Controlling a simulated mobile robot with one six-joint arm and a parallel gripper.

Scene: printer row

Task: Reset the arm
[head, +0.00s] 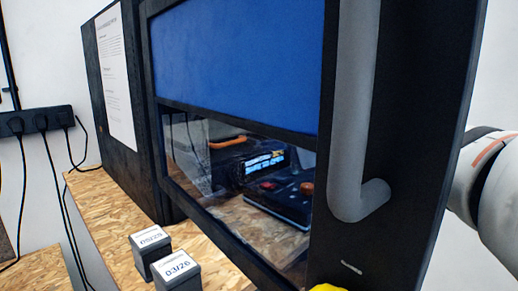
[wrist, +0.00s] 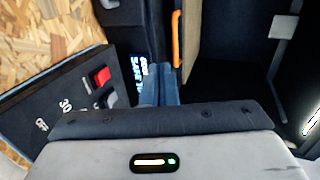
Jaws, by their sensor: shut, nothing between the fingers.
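In the wrist view, my gripper (wrist: 159,72) shows as two blue-grey fingers pressed together, with nothing between them. Its fingertips point toward a small lit display (wrist: 138,72) on a dark machine; I cannot tell whether they touch it. In the head view, part of my white arm (head: 487,185) with an orange stripe shows at the right edge, beyond a dark door (head: 415,140). My gripper is hidden in that view.
The door has a blue panel (head: 240,60), a clear window and a grey handle (head: 355,110). Through the window stand a machine with an orange handle (head: 228,142) and a dark control box (head: 283,200). Two small dated boxes (head: 176,272) sit on the chipboard. A power strip (head: 38,121) hangs left.

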